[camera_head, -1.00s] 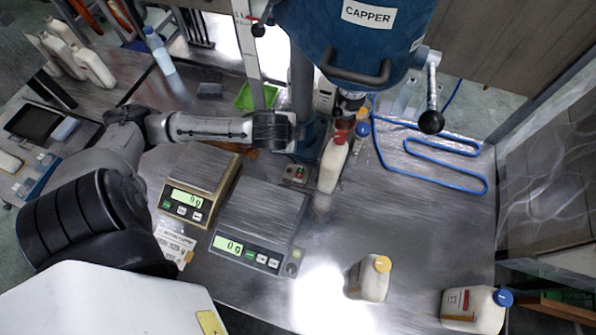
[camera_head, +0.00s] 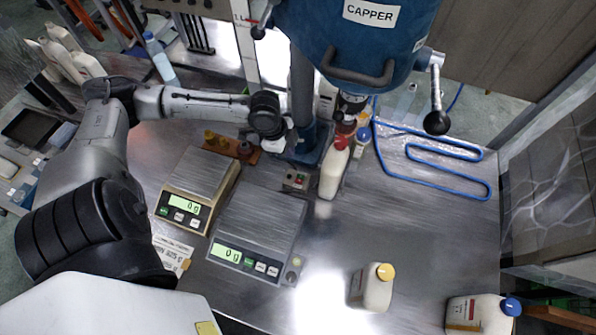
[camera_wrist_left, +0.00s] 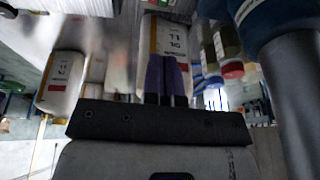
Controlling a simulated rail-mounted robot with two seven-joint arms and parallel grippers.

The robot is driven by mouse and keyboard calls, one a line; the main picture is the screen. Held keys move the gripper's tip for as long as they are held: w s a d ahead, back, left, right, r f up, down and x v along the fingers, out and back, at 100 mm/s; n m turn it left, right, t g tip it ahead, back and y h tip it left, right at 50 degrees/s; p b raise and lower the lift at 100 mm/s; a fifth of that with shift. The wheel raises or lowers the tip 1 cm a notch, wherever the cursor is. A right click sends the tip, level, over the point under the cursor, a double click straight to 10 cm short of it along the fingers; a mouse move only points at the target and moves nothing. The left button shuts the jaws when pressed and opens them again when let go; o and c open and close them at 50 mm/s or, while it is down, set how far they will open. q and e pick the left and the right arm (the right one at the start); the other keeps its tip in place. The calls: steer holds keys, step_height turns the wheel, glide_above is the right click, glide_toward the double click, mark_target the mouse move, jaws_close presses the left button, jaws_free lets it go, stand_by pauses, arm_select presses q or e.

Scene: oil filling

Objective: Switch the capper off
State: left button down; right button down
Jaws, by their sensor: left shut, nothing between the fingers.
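The blue capper (camera_head: 345,50) with its CAPPER label hangs over the bench on a column. A small switch box (camera_head: 296,181) with a red and a green button sits on the bench at the column's foot. A white bottle with a red cap (camera_head: 333,173) stands under the capper head. My left gripper (camera_head: 276,145) is just left of the column, above and behind the switch box, apart from it. In the left wrist view its purple fingers (camera_wrist_left: 167,77) are together and empty, with a labelled oil bottle (camera_wrist_left: 165,38) beyond. My right gripper is out of view.
Two scales (camera_head: 254,232) stand in front of the switch box. A yellow-capped bottle (camera_head: 371,288) and a blue-capped bottle (camera_head: 482,312) stand at front right. A cap rack (camera_head: 222,145) lies under my left forearm.

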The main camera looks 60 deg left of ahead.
arm_select(q)
steer(key=shift+f, duration=0.1)
steer(key=b, duration=0.2)
glide_toward(300, 176)
steer(key=x, duration=0.5)
steer(key=shift+w+d+f, duration=0.15)
steer(key=shift+d+f, duration=0.15)
steer(key=shift+d, duration=0.05)
steer(key=shift+f, duration=0.75)
steer(key=shift+w+a, duration=0.1)
